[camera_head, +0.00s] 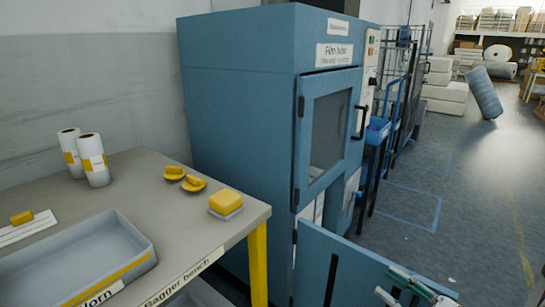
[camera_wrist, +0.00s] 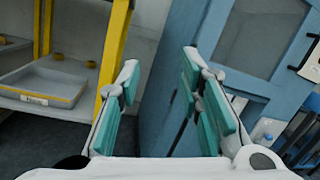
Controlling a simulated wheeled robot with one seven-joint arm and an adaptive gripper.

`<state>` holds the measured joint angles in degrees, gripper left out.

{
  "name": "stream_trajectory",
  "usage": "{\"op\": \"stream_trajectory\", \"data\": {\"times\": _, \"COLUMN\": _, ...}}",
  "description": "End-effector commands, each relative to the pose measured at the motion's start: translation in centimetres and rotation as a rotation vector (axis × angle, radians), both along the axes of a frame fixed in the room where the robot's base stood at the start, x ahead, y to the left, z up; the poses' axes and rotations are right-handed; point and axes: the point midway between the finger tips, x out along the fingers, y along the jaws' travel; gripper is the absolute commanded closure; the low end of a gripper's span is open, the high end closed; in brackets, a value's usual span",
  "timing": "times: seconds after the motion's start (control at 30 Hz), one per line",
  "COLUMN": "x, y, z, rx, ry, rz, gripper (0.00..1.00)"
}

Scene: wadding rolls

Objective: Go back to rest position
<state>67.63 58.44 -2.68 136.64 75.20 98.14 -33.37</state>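My gripper (camera_head: 412,290) is at the bottom right of the camera_head view, partly cut off by the frame edge. It is in front of the opened lower door (camera_head: 345,268) of the blue machine (camera_head: 235,120). In the camera_wrist view my gripper (camera_wrist: 160,100) has its two teal-padded fingers spread wide apart. Nothing is between them. Beyond the fingers stand the yellow leg (camera_wrist: 112,45) of the bench and the blue machine (camera_wrist: 178,60).
A bench (camera_head: 175,225) at left holds a grey tray (camera_head: 140,240), two white rolls (camera_head: 93,160), yellow knobs (camera_head: 193,183) and a yellow block (camera_head: 226,201). Blue racks (camera_head: 385,120) stand beyond the machine. Open floor (camera_head: 465,190) lies at right.

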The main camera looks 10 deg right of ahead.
Motion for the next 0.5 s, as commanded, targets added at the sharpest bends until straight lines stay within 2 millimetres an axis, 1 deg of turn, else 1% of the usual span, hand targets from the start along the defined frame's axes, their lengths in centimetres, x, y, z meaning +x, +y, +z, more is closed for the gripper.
{"op": "stream_trajectory", "data": {"times": 0.03, "x": 0.4, "y": 1.5, "z": 1.8, "rx": -0.045, "ry": -0.016, "rz": 0.089, "gripper": 0.67}}
{"op": "stream_trajectory", "data": {"times": 0.13, "x": 0.4, "y": 4.6, "z": 4.5, "rx": -0.119, "ry": -0.032, "rz": 0.259, "gripper": 0.67}}
{"op": "stream_trajectory", "data": {"times": 0.23, "x": -0.2, "y": 7.8, "z": 6.9, "rx": -0.200, "ry": -0.045, "rz": 0.427, "gripper": 0.67}}
{"op": "stream_trajectory", "data": {"times": 0.37, "x": -1.7, "y": 11.5, "z": 9.4, "rx": -0.320, "ry": -0.058, "rz": 0.639, "gripper": 0.67}}
{"op": "stream_trajectory", "data": {"times": 0.5, "x": -4.1, "y": 15.0, "z": 11.5, "rx": -0.464, "ry": -0.066, "rz": 0.854, "gripper": 0.67}}
